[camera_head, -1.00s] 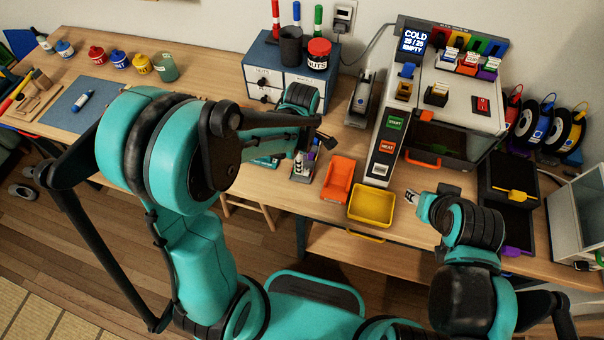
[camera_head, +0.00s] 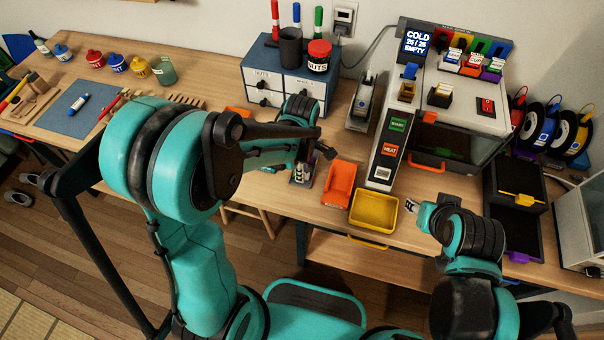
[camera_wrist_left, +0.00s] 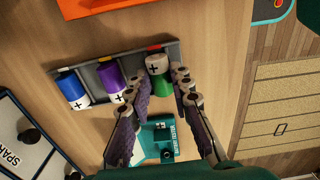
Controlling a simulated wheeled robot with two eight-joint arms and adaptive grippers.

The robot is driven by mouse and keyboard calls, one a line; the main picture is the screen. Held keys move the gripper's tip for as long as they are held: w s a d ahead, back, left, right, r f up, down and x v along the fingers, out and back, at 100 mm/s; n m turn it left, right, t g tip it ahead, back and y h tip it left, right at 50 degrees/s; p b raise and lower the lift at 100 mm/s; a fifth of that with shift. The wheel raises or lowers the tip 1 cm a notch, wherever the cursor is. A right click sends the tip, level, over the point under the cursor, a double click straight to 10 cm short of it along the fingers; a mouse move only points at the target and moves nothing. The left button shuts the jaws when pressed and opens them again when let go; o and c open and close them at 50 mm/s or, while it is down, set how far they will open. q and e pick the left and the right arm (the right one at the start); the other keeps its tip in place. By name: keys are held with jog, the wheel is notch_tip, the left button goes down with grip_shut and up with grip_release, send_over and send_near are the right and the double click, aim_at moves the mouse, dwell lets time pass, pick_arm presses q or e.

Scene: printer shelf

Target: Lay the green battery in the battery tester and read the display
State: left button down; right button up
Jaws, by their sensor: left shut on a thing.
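The green battery (camera_wrist_left: 162,86) has a white end with a plus mark and stands at the right end of a grey battery holder (camera_wrist_left: 120,68) in the left wrist view. Blue (camera_wrist_left: 75,90) and purple (camera_wrist_left: 111,80) batteries sit beside it. My left gripper (camera_wrist_left: 165,82) is shut on the green battery; whether it still touches the holder is unclear. A teal device with a dark label (camera_wrist_left: 158,140), apparently the battery tester, lies beyond, partly hidden by the fingers; its display is not readable. My right gripper (camera_head: 411,205) hangs near the yellow bin; its finger gap is too small to judge.
An orange bin (camera_head: 339,185) and a yellow bin (camera_head: 374,211) stand right of my left gripper. The printer (camera_head: 455,110) stands behind. A drawer cabinet (camera_head: 268,82) stands at the back.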

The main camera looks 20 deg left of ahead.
pick_arm(q)
jog(key=shift+r+p, duration=2.55)
jog(key=shift+r, duration=0.9)
pick_arm(e)
notch_tip(320, 180, up, 5)
jog(key=shift+r, duration=0.1)
